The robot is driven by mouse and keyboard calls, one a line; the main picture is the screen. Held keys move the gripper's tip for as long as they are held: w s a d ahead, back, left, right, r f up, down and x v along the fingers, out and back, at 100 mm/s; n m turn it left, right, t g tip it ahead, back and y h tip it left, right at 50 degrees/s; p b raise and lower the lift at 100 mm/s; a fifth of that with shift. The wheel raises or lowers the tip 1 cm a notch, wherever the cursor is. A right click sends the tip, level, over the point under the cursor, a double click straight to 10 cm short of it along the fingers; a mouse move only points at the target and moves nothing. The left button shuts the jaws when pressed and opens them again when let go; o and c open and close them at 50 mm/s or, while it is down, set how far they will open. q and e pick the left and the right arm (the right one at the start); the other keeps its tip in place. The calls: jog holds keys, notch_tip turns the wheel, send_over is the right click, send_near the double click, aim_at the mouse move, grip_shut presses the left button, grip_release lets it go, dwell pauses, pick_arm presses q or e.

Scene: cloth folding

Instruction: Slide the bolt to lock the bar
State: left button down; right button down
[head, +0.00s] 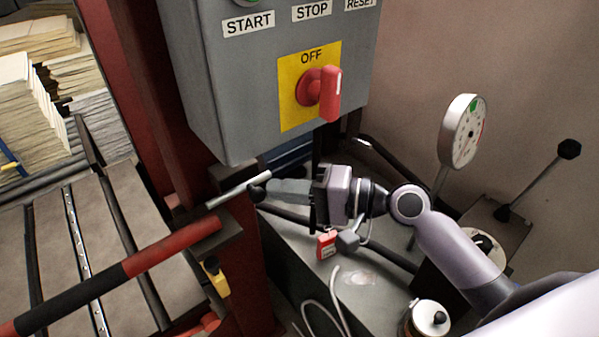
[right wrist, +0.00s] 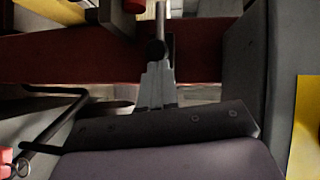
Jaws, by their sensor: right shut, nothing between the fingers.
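The bolt (head: 225,197) is a silver rod above a dark bracket on the red post in the head view. Its round black knob (head: 257,194) sticks out toward my right gripper. The bar (head: 125,269), red with a black grip, runs from the lower left up to this bracket. My right gripper (head: 272,190) is shut and empty, its fingertips at the knob; whether they touch it I cannot tell. In the right wrist view the shut fingers (right wrist: 155,85) point at the knob (right wrist: 157,52), with the rod (right wrist: 160,18) beyond. My left gripper is not in view.
A grey control box (head: 270,120) with a red switch (head: 325,90) hangs just above my right gripper. A red padlock (head: 327,245) is below it. A gauge (head: 462,132), a lever (head: 535,180) and a lidded pot (head: 428,318) stand right. Paper stacks (head: 25,95) lie left.

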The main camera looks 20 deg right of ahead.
jog(key=shift+s+a+r+p, duration=0.1)
jog(key=shift+s+a+p, duration=0.15)
jog(key=shift+a, duration=0.25)
jog(key=shift+s+a+r+p, duration=0.1)
jog(key=shift+s+a+p, duration=0.1)
jog(key=shift+a, duration=0.3)
jog(key=shift+a+f, duration=0.2)
jog(key=shift+s, duration=0.1)
jog(key=shift+s+d, duration=0.2)
jog(key=shift+d, duration=0.15)
jog(key=b+v, duration=0.2)
jog(key=v, duration=0.4)
jog(key=shift+d, duration=0.25)
